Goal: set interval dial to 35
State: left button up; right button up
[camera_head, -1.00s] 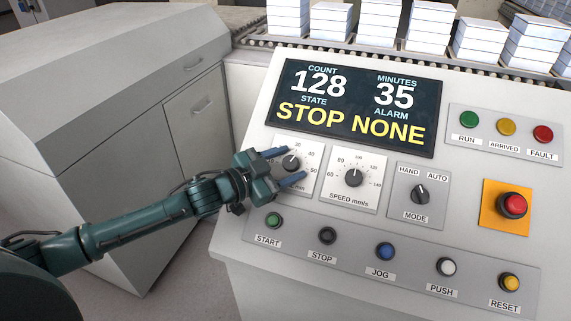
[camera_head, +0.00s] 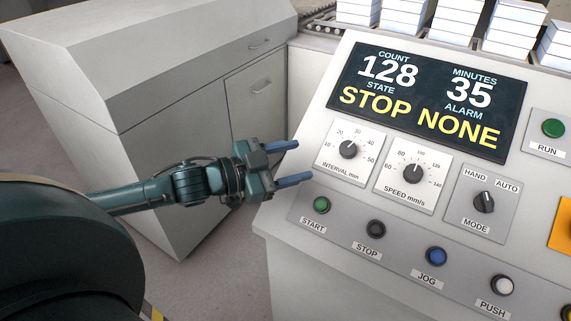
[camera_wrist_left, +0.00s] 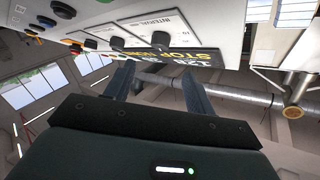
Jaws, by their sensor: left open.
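The interval dial (camera_head: 348,149) is a black knob on a white scale plate on the sloped control panel. The display (camera_head: 428,101) above it reads MINUTES 35, COUNT 128, STATE STOP and ALARM NONE. My left gripper (camera_head: 292,163) is open and empty, to the left of the interval dial and apart from it. In the left wrist view its two fingers (camera_wrist_left: 158,88) show spread with nothing between them, and the interval dial (camera_wrist_left: 117,43) lies beyond them. My right gripper is not in view.
The speed dial (camera_head: 412,174) and mode switch (camera_head: 484,201) sit right of the interval dial. Below is a row with start (camera_head: 321,205), stop (camera_head: 376,228), jog (camera_head: 436,256) and push (camera_head: 503,285) buttons. A grey cabinet (camera_head: 150,75) stands at the left.

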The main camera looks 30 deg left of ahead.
pick_arm(q)
jog(key=shift+s+a+r, duration=0.1)
jog(key=shift+s+a, duration=0.2)
jog(key=shift+s, duration=0.25)
